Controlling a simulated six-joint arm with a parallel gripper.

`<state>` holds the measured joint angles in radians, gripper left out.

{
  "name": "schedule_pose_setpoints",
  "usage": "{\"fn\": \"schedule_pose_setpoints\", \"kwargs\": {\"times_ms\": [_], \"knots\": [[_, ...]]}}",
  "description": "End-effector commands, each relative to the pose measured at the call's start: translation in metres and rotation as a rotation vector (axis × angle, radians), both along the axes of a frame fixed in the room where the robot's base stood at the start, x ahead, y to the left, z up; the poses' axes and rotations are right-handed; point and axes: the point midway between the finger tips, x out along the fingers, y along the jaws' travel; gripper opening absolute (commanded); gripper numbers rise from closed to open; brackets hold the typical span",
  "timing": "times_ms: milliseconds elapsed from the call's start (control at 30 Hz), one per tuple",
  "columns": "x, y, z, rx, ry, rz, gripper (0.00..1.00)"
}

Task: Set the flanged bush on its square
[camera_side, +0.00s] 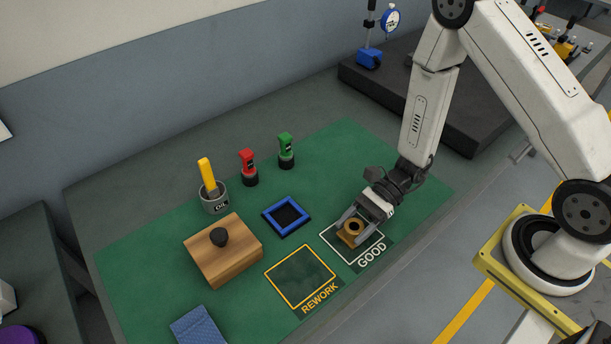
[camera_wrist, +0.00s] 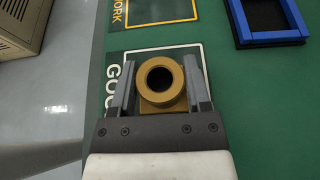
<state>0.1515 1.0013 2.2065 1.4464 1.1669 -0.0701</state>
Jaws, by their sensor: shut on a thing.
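The flanged bush (camera_side: 352,230) is brass-coloured, with a round bored top and a squarish base below it. It is between the fingers of my gripper (camera_side: 353,229), over the white-outlined GOOD square (camera_side: 375,261). In the wrist view the bush (camera_wrist: 161,98) shows its dark bore facing the camera, with one finger of my gripper (camera_wrist: 160,90) at each side. My gripper is shut on the bush. I cannot tell whether the bush touches the mat. The yellow-outlined REWORK square (camera_side: 300,277) is empty.
A blue square frame (camera_side: 274,225) lies behind the squares. A wooden block with a black knob (camera_side: 222,255) stands left, near the oil pot (camera_side: 214,203). Red (camera_side: 248,168) and green (camera_side: 286,151) stamps stand behind. A blue cloth (camera_side: 200,328) lies in front.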

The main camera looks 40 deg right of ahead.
Motion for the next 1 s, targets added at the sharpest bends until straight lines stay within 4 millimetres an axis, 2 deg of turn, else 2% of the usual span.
{"fn": "schedule_pose_setpoints", "kwargs": {"times_ms": [33, 67, 100, 167, 667, 1000], "knots": [[0.0, 0.0, -0.001, 0.001, 0.0, 0.0, 0.0], [0.0, 0.0, -0.001, 0.0, 0.0, 0.0, 0.68], [0.0, 0.0, -0.001, 0.0, 0.0, 0.0, 0.81], [0.0, 0.0, -0.001, 0.0, 0.0, 0.0, 0.97], [0.0, 0.0, 0.003, 0.0, 0.0, 0.0, 0.97], [0.001, -0.028, 0.014, 0.0, -0.002, -0.004, 0.97]]}}
